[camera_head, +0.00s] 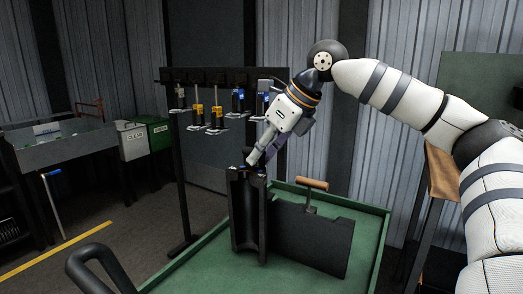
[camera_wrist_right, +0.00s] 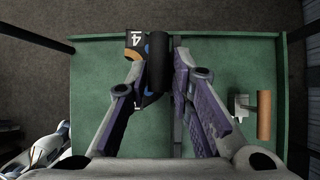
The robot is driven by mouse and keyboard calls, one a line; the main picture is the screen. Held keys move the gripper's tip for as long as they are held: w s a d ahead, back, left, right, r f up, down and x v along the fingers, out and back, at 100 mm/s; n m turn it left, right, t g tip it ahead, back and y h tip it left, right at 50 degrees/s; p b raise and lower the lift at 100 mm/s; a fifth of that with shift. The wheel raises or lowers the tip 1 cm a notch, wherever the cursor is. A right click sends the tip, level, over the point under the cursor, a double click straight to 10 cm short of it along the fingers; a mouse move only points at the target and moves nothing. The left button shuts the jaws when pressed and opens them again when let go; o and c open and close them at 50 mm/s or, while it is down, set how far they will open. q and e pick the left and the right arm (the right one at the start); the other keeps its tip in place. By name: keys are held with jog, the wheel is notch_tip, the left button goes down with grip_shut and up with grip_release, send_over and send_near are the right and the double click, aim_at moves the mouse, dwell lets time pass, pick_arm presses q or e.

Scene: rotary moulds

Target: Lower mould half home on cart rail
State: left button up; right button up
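The dark mould half (camera_head: 240,215) stands upright at the green cart (camera_head: 190,262), its hollow side toward the head camera. My right gripper (camera_head: 254,160) reaches down to its top end. In the right wrist view, the fingers of my right gripper (camera_wrist_right: 163,75) lie on both sides of a black rounded grip (camera_wrist_right: 158,65) and appear closed on it. A label with a 4 (camera_wrist_right: 136,40) shows beside it. The cart rail and the mould half's lower end cannot be made out clearly. My left gripper is not in view.
A dark plate (camera_head: 305,238) with a wooden T-handle (camera_head: 312,184) stands right of the mould half. Behind is a rack (camera_head: 205,76) with hanging clamps. A sink-like bench (camera_head: 70,145), white bin (camera_head: 132,142) and green bin (camera_head: 158,134) stand left. The cart's front is clear.

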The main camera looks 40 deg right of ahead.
jog(key=shift+o, duration=0.6)
jog(key=shift+s+f, duration=0.1)
jog(key=shift+f, duration=0.05)
jog(key=v, duration=1.2)
notch_tip(320, 180, up, 7)
